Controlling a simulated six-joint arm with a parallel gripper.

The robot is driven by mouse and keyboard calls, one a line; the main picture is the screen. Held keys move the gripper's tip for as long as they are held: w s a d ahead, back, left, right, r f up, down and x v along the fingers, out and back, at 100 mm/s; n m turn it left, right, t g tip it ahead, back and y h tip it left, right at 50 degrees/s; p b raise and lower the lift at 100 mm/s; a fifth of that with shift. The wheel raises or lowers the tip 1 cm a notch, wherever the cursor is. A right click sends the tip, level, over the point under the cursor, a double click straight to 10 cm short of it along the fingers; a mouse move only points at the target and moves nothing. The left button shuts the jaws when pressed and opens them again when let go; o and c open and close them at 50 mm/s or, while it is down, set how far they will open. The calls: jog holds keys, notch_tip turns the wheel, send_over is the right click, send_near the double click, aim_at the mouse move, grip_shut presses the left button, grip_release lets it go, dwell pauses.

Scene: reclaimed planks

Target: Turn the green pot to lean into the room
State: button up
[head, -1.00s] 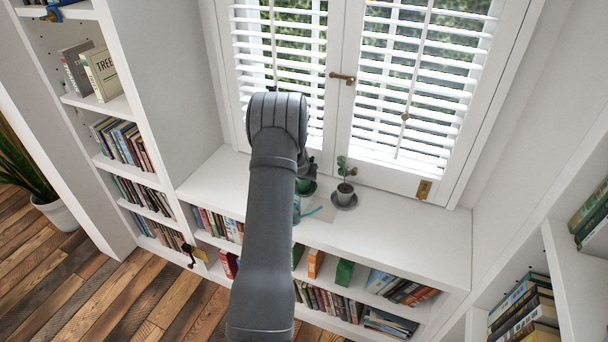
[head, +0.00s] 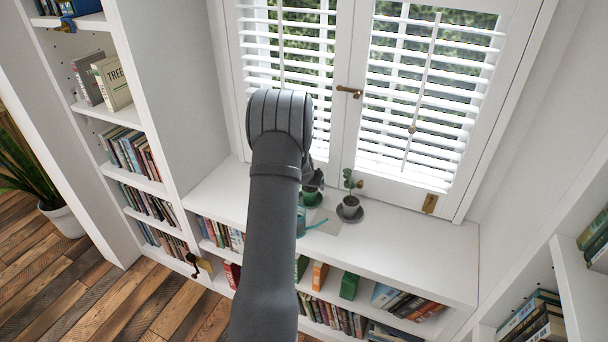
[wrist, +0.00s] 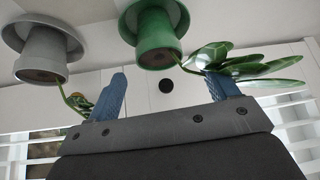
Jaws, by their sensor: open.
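The green pot (wrist: 155,38) shows in the wrist view, which is upside down, with its green saucer above it. Its long glossy leaves (wrist: 240,68) lean to the right in that picture, by my right finger. My gripper (wrist: 166,90) is open, its two blue fingers apart and nothing between them. The pot lies beyond the fingers; I cannot tell whether a finger touches a leaf. In the head view the green pot (head: 310,198) stands on the white sill, partly hidden by my arm. My fingers are hidden there.
A grey pot (head: 350,208) with a small plant stands on a saucer right of the green pot; it also shows in the wrist view (wrist: 40,55). A teal watering can (head: 301,222) is partly behind my arm. Shuttered windows rise behind. The sill's right part (head: 430,250) is clear.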

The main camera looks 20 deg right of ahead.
aim_at(310, 189)
jog(key=v, duration=1.2)
jog(key=shift+r, duration=0.2)
jog(key=shift+s, duration=0.1)
jog(key=x, duration=1.7)
jog(key=shift+f, duration=0.15)
jog(key=shift+a, duration=0.1)
